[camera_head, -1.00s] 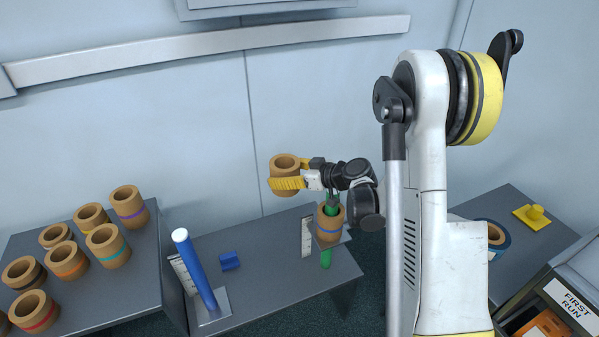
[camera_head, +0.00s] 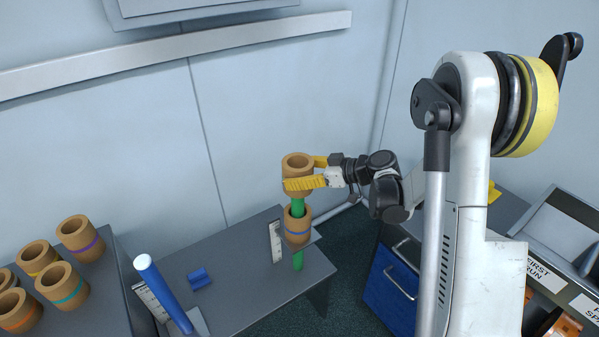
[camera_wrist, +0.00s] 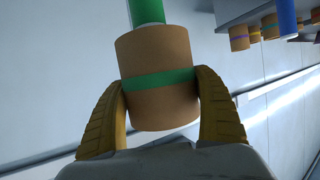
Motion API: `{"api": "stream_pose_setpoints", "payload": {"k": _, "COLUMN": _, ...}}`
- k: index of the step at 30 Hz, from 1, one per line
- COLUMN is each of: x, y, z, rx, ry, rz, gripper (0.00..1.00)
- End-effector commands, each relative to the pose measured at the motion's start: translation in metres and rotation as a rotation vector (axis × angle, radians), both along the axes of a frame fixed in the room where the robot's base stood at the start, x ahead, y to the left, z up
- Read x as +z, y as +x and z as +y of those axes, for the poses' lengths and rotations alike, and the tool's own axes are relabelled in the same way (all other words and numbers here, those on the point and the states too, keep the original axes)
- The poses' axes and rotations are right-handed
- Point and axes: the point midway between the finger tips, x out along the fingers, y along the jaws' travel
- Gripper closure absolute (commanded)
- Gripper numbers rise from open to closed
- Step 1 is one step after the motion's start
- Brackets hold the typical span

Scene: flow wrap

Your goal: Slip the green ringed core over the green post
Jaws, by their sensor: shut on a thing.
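The green ringed core (camera_wrist: 158,83) is a tan tube with a green band, clear in the wrist view. My gripper (camera_wrist: 160,105) is shut on it, its yellow fingers on both sides. In the head view my gripper (camera_head: 305,183) holds this core (camera_head: 298,162) upright, directly above the green post (camera_head: 297,207) in line of sight. In the wrist view, which looks upside down, the white-rimmed tip of the green post (camera_wrist: 147,10) shows at the core's lower end, outside it. Exact centring cannot be told.
A blue post (camera_head: 162,292) stands at the left of the grey table (camera_head: 240,296), with a small blue block (camera_head: 199,278) nearby. Several banded cores, one purple-banded (camera_head: 80,238), stand on the left table. Blue drawers (camera_head: 392,290) are at the right.

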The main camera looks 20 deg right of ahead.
Motion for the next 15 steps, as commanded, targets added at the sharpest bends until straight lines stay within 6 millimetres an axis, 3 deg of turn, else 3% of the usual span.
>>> {"api": "stream_pose_setpoints", "payload": {"k": 9, "x": -0.030, "y": 0.000, "z": 0.000, "rx": -0.001, "ry": 0.000, "rz": 0.000, "gripper": 0.57}}
{"api": "stream_pose_setpoints", "payload": {"k": 15, "x": -0.037, "y": 0.000, "z": 0.000, "rx": -0.001, "ry": 0.001, "rz": 0.000, "gripper": 0.57}}
